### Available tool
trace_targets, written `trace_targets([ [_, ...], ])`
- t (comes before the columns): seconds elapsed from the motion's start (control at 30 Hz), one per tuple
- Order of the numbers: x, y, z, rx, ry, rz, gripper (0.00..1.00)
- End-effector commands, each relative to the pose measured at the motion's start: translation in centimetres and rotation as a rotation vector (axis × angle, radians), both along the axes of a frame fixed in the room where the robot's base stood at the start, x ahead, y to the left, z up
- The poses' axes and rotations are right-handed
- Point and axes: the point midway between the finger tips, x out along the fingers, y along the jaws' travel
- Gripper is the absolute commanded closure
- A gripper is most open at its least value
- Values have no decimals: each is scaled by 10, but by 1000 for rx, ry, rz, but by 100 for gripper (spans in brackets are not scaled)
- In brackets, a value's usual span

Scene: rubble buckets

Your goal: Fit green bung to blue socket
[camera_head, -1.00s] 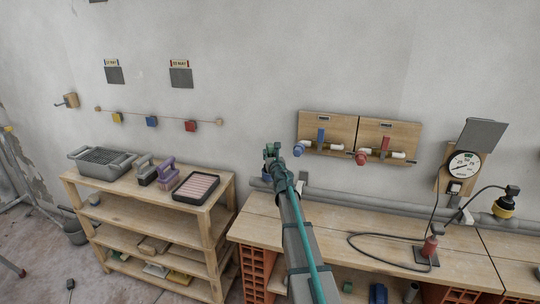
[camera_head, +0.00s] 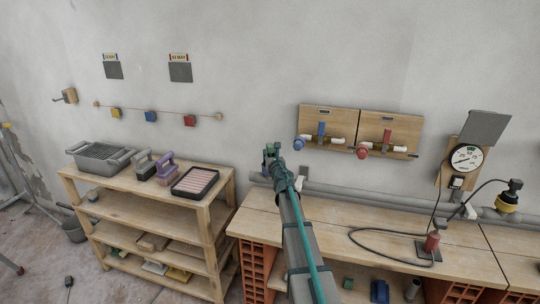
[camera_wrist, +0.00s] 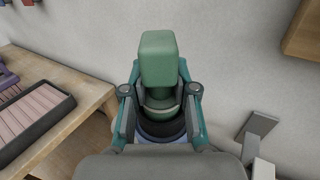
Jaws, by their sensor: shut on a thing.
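My gripper (camera_wrist: 160,100) is shut on the green bung (camera_wrist: 158,58), a block-shaped handle with a rounded lower part. Below the bung, in the wrist view, a dark ring with a blue body (camera_wrist: 162,138) shows between the fingers; it looks like the blue socket. The bung is lined up over this ring, but I cannot tell whether it touches or sits inside it. In the head view my gripper (camera_head: 271,157) is by the wall near the left end of the grey pipe, and hides most of the socket there.
A wooden shelf (camera_head: 140,205) with trays stands to the left. The workbench (camera_head: 330,236) is at right under a grey pipe (camera_head: 350,194). Valve boards (camera_head: 388,124) hang on the wall above, and a gauge (camera_head: 466,160) is farther right.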

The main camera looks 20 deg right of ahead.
Motion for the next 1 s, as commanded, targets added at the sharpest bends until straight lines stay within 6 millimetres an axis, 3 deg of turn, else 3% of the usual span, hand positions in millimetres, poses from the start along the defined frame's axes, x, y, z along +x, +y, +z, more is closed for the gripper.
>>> trace_targets([
  [0.97, 0, 0, -9, 0, 0, 0, 100],
  [1.0, 0, 0, -9, 0, 0, 0, 66],
])
